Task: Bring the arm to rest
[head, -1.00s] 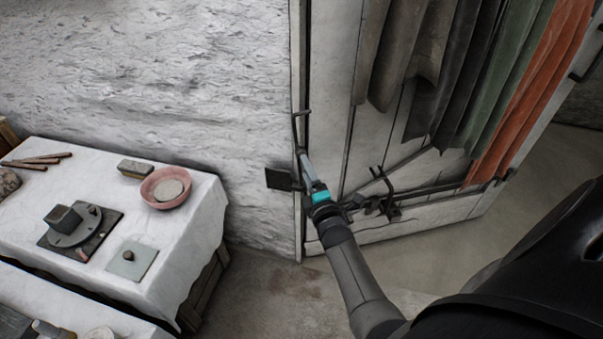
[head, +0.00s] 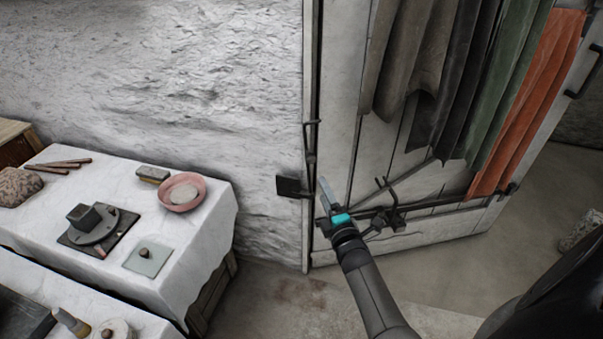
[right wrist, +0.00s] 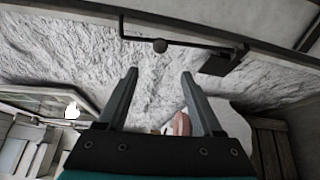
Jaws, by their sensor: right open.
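My right gripper (head: 326,196) is raised in front of the door (head: 345,130), near its hinge side. In the right wrist view its two fingers (right wrist: 160,82) stand wide apart with nothing between them. In the head view the gripper shows nearly edge-on, its fingertips pointing up towards the wall. Whether it touches the door or its ironwork cannot be told. My left gripper does not show.
Aprons (head: 450,80) hang on the door. A dark metal plate (head: 291,187) and a bar handle (head: 311,140) sit by the frame. Left, a white-clothed table (head: 215,205) bears a pink bowl (head: 191,180) and a dark turntable (head: 93,235). Floor is bare between table and door.

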